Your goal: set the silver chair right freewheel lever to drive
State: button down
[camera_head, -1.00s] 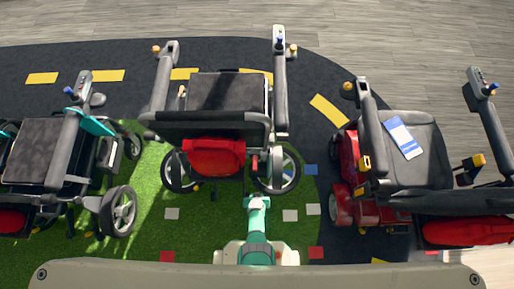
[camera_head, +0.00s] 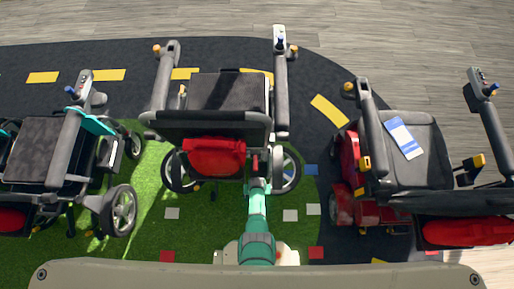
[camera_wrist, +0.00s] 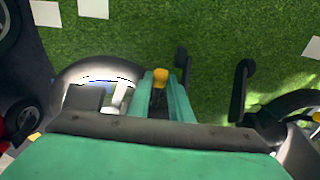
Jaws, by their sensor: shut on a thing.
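The silver chair (camera_head: 228,95) stands in the middle of the head view, with a dark seat and a red bag (camera_head: 214,150) on its back. My green gripper (camera_head: 258,187) reaches in behind it, beside its right rear wheel (camera_head: 289,170). In the wrist view my gripper (camera_wrist: 160,92) is shut on the right freewheel lever, whose yellow knob (camera_wrist: 160,76) shows between the fingers. The lever's lower part is hidden, and I cannot tell its setting.
Two black posts stand near the fingers in the wrist view.

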jog(key=shift+w+r+g, duration=0.45)
jog(key=shift+r+g, duration=0.2)
jog(key=shift+g, duration=0.25)
jog(key=c, duration=1.6)
grip_release()
jog(key=shift+r, duration=0.1)
jog(key=shift+r, duration=0.85)
jog(key=s+r, duration=0.3)
jog(key=s, duration=0.1)
jog(key=s+r, duration=0.4)
jog(key=s, duration=0.1)
jog(key=s+r, duration=0.4)
jog(key=s, duration=0.1)
